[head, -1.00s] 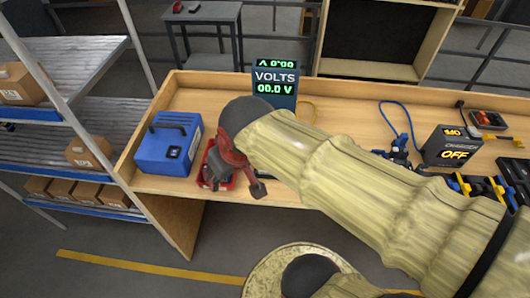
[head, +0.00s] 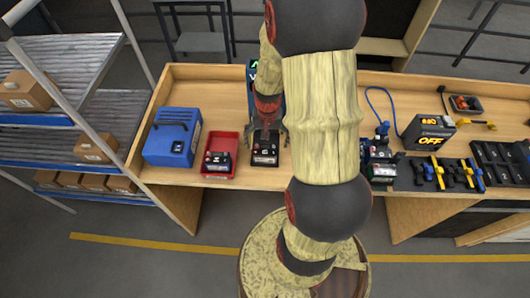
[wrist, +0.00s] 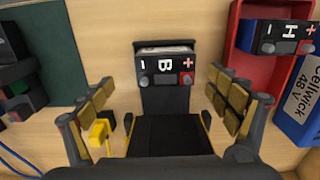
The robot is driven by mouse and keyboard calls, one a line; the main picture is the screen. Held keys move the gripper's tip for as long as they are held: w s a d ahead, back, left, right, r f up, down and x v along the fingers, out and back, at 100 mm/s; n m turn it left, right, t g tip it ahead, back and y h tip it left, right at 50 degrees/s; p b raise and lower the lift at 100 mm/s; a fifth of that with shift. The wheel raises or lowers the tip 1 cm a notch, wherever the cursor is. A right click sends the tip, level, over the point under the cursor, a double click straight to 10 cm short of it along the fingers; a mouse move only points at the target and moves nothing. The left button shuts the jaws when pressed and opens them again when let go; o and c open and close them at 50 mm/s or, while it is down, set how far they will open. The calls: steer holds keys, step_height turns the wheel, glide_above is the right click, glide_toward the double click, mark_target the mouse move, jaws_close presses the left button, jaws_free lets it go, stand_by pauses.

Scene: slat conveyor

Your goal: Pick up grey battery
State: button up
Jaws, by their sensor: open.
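A dark grey battery marked B (head: 265,151) stands on the black dock at the foot of the volts meter. In the wrist view the battery (wrist: 165,68) shows its minus and red plus ends, ahead of the fingers. My gripper (head: 268,133) is above this battery, open and empty. In the wrist view my gripper's fingers (wrist: 163,100) are spread wide on either side of the dock, not touching the battery.
A blue case (head: 172,138) stands left of the red tray (head: 233,171). The volts meter (head: 252,95) is mostly behind my arm.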

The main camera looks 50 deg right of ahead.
mark_target(265, 149)
steer(key=shift+w+a+f, duration=0.1)
steer(key=shift+w+f, duration=0.1)
steer(key=shift+f, duration=1.4)
steer(key=shift+w+a+f, duration=0.1)
steer(key=shift+w+f, duration=0.1)
steer(key=shift+f, duration=1.35)
steer(key=shift+c, duration=0.7)
steer(key=c, duration=1.1)
steer(key=c, duration=0.3)
steer(key=shift+r, duration=0.15)
